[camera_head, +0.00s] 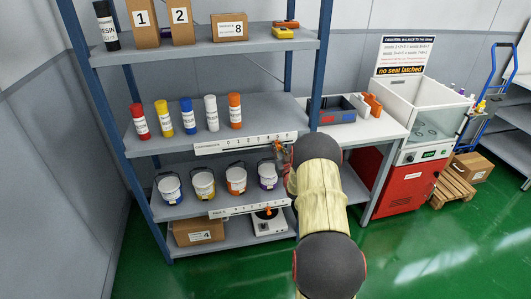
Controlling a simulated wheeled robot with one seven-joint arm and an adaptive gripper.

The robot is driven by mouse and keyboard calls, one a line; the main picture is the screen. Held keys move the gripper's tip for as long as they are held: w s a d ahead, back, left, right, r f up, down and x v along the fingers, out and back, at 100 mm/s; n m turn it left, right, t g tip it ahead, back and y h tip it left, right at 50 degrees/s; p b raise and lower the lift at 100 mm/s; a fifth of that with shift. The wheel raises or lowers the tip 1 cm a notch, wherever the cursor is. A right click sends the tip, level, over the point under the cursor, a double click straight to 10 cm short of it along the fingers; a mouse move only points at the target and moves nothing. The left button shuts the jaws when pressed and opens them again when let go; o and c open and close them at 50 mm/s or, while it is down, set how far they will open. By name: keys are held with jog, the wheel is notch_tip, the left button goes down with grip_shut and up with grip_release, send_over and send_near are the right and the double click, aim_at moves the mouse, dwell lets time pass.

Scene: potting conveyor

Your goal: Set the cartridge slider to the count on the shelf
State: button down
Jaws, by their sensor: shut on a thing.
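The cartridge slider's white numbered scale (235,145) runs along the front edge of the middle shelf. Its orange marker (278,145) is at the right part of the scale, partly covered. My gripper (281,153) is at this marker and shut on it; my arm hides most of the fingers. The exact number under the marker is too small to read. On the shelf above the scale stand several upright cartridges in a row: red (139,121), yellow (163,117), blue (187,115), white (211,113) and orange (234,110).
A blue upright (318,75) stands close to my arm. A white bench (375,130) and red machine (402,187) are to the right.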

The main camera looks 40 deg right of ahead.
jog(key=shift+d+r, duration=0.2)
jog(key=shift+d, duration=0.1)
jog(key=c, duration=1.7)
grip_release()
jog(key=shift+c, duration=0.2)
jog(key=shift+o, duration=0.3)
jog(key=shift+s+f, duration=0.1)
jog(key=v, duration=1.2)
jog(key=shift+f, duration=0.1)
